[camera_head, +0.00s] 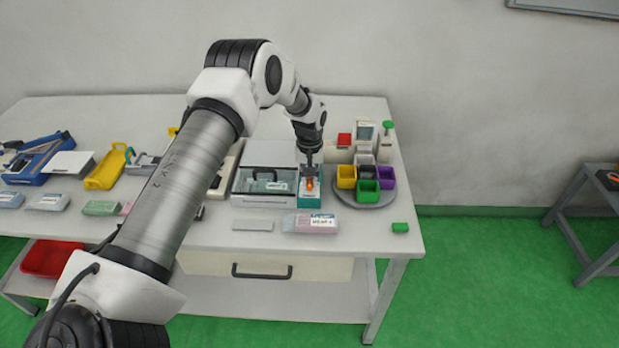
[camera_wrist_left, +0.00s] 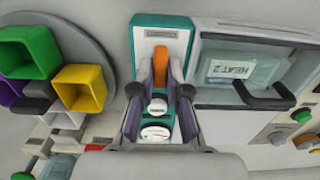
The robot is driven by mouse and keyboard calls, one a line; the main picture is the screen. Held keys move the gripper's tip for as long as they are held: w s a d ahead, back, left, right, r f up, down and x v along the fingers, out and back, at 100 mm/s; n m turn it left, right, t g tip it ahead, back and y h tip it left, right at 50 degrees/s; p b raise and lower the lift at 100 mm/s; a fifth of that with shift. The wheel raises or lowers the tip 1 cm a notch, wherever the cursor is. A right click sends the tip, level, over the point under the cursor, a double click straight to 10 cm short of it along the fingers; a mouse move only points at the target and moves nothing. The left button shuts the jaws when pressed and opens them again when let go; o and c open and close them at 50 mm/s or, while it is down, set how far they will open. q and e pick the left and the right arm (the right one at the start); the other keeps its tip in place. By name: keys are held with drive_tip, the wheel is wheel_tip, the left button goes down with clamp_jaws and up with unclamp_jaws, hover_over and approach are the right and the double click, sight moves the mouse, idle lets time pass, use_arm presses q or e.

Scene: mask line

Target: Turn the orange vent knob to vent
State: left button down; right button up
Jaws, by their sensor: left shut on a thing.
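The orange vent knob (camera_head: 309,184) sits on a teal and white device (camera_head: 309,199) near the right part of the table. My left gripper (camera_head: 310,174) points down over the device. In the left wrist view the orange knob (camera_wrist_left: 161,66) is between the two fingers of my left gripper (camera_wrist_left: 161,82), which are shut on it. A white round button and a dial (camera_wrist_left: 156,132) show below the knob on the device face. The label above the knob is too small to read. My right gripper is not in view.
A round grey turntable (camera_head: 365,200) with coloured bins stands right of the device. A clear-lidded box (camera_head: 264,188) with a dark handle stands close on its left. A labelled pack (camera_head: 310,224) lies in front. A green block (camera_head: 400,227) lies near the right front edge.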

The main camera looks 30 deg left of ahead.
sight(310, 180)
use_arm(q)
drive_tip(key=c, duration=1.2)
unclamp_jaws()
drive_tip(key=shift+s+f, duration=0.1)
drive_tip(key=shift+f, duration=0.1)
drive_tip(key=shift+o, duration=0.2)
wheel_tip(310, 180, up, 12)
drive_tip(key=shift+w, duration=0.2)
